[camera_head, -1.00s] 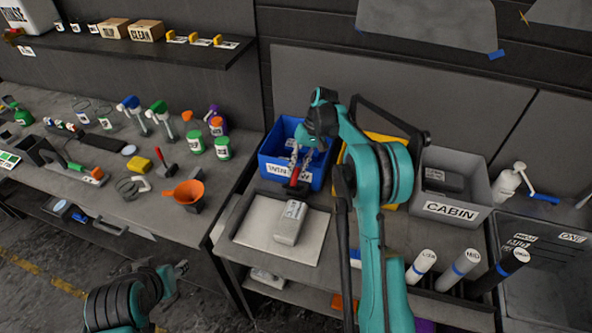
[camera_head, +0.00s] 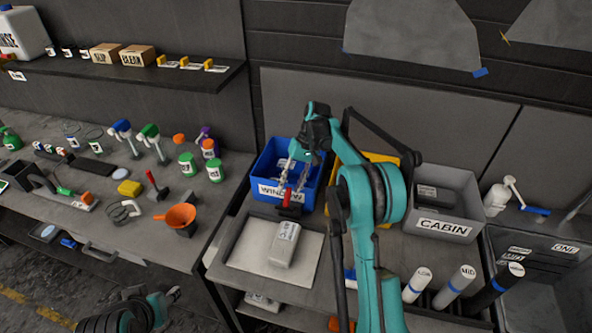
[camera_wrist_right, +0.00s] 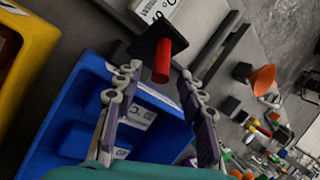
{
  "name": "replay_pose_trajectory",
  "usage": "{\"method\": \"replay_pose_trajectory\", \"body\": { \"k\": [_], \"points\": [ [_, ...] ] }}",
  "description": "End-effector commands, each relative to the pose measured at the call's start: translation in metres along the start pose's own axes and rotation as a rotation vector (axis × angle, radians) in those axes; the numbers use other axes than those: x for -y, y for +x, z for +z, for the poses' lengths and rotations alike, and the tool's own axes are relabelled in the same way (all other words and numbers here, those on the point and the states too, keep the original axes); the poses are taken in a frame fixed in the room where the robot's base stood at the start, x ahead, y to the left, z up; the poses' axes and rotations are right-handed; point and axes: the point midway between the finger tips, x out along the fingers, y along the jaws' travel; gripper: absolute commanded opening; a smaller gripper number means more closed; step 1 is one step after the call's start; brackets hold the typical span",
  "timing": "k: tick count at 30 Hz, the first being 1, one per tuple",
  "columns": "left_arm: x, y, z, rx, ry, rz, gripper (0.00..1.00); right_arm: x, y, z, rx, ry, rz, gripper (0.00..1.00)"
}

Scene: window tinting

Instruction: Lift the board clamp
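The board clamp, which I take to be the black piece with a red handle (camera_head: 291,197), stands at the far edge of the pale board (camera_head: 250,250) in the head view. In the right wrist view, its red handle (camera_wrist_right: 162,60) rises from a square black plate. My right gripper (camera_head: 291,192) is over it, fingers pointing down. In the right wrist view its fingertips (camera_wrist_right: 161,78) lie on either side of the handle with visible gaps, so it is open. My left gripper (camera_head: 172,295) is low at the left, away from the clamp; its fingers are too small to read.
A labelled grey block (camera_head: 284,243) lies on the board. A blue bin (camera_head: 275,165) stands right behind the clamp, with a yellow bin (camera_head: 385,158) and a grey CABIN bin (camera_head: 443,212) to its right. An orange funnel (camera_head: 180,217) is on the left bench.

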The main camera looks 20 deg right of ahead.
Motion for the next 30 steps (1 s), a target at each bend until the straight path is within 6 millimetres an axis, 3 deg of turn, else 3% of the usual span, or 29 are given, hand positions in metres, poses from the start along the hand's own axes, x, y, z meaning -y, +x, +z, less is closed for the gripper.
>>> {"method": "replay_pose_trajectory", "body": {
  "k": [6,12,18,30],
  "points": [
    [0.0,0.0,0.0,0.0,0.0,0.0,0.43,0.0,-0.05,0.0,-0.001,0.0,0.0,0.39],
    [0.0,0.0,0.0,0.0,0.0,0.0,0.43,0.0,-0.085,0.0,-0.001,0.001,0.0,0.39],
    [0.0,0.0,0.0,0.0,0.0,0.0,0.43,0.0,-0.098,0.0,0.0,-0.001,0.0,0.39],
    [0.0,0.0,0.0,0.0,0.0,0.0,0.43,0.0,-0.098,0.0,0.0,-0.001,0.0,0.39]
  ]
}}
